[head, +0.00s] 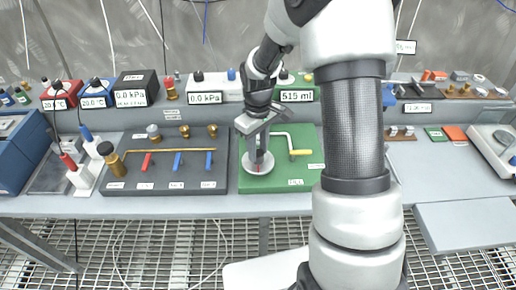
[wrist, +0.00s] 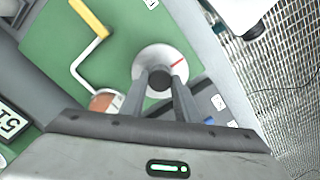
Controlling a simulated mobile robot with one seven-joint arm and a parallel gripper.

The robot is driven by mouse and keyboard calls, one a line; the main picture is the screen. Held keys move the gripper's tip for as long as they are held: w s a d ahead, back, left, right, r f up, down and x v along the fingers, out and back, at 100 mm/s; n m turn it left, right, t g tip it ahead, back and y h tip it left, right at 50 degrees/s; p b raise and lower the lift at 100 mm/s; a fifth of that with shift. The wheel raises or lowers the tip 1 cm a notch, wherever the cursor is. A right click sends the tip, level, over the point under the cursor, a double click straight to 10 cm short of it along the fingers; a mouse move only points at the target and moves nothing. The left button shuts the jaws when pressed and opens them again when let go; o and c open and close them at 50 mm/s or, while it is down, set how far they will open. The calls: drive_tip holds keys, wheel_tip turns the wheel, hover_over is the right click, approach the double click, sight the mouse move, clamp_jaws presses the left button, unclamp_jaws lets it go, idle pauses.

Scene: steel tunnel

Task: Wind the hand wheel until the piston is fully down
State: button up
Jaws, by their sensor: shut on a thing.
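A white round wheel (head: 249,168) with a red line on its face lies on a green panel (head: 285,183). It also shows in the wrist view (wrist: 151,57). My gripper (head: 258,158) points down over its middle. In the wrist view my two fingers (wrist: 159,80) are closed on a dark round knob at the wheel's centre. I cannot make out a piston. A display (head: 297,96) behind the panel reads 515 ml.
A dark grey panel (head: 205,184) with red and blue levers lies left of the green one. The bench's front edge (head: 180,206) is close, with grated floor (head: 150,245) below. A scale (head: 492,142) sits at right.

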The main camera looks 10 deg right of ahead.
sight(258, 153)
idle(0.5)
drive_tip(key=o, duration=1)
drive_tip(key=shift+o, duration=0.2)
wheel_tip(258, 153, up, 18)
drive_tip(key=p, duration=0.1)
drive_tip(key=shift+f, duration=0.25)
drive_tip(key=shift+r, duration=0.1)
drive_tip(key=s+r+m+t+p, duration=0.2)
drive_tip(key=s+r, duration=0.5)
drive_tip(key=s, duration=0.4)
drive_tip(key=s+r+m+t+p, duration=0.3)
drive_tip(key=s+r, duration=0.4)
drive_tip(key=s, duration=0.3)
drive_tip(key=shift+s+r+m+t, duration=0.3)
drive_tip(key=shift+s+m, duration=0.05)
drive_tip(key=shift+m, duration=0.45)
